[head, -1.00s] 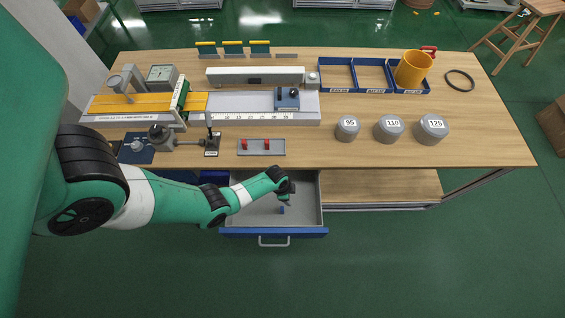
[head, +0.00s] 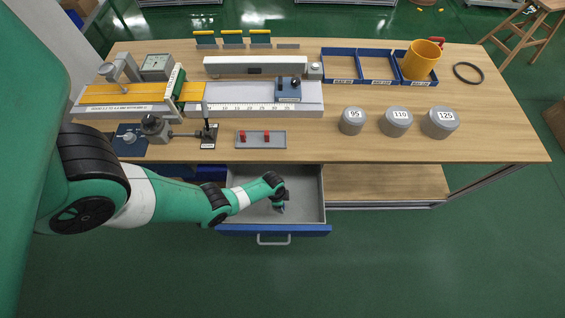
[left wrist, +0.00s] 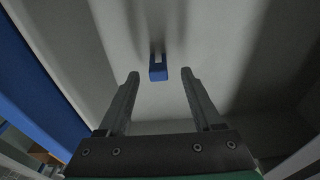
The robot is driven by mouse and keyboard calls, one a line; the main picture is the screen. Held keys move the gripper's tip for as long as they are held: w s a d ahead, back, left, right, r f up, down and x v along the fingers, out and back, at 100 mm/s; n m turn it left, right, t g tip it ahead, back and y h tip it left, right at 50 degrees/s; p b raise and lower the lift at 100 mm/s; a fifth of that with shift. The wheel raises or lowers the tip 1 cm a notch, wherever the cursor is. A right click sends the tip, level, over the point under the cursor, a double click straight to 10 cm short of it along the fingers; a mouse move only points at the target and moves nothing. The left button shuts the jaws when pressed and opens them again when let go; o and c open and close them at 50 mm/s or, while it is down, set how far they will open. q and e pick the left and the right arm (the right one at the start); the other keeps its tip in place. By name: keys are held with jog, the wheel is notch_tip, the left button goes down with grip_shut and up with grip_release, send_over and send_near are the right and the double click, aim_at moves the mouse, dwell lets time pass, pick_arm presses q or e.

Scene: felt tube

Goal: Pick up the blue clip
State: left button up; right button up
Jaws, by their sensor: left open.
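The blue clip (left wrist: 158,72) lies on the grey floor of the open drawer (head: 240,208). In the left wrist view it shows as a small blue block with a pale strip, between my two fingertips in the picture and touching neither. My left gripper (left wrist: 160,78) is open and empty, pointing down into the drawer. In the head view my left gripper (head: 281,206) is over the drawer's right half and mostly hides the clip. My right gripper is not in view.
The drawer's blue front (head: 300,231) and side walls surround the gripper. The tabletop (head: 330,150) overhangs behind it. A small tray (head: 254,146) with two red clips sits on the table above the drawer. Grey weights (head: 352,122) stand to the right.

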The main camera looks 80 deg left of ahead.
pick_arm(q)
jog(key=f, duration=0.1)
jog(key=f+b, duration=0.2)
jog(key=f, duration=0.1)
jog(key=shift+w+d, duration=0.2)
jog(key=shift+w, duration=0.05)
jog(key=shift+r, duration=0.1)
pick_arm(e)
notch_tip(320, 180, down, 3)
pick_arm(q)
grip_shut()
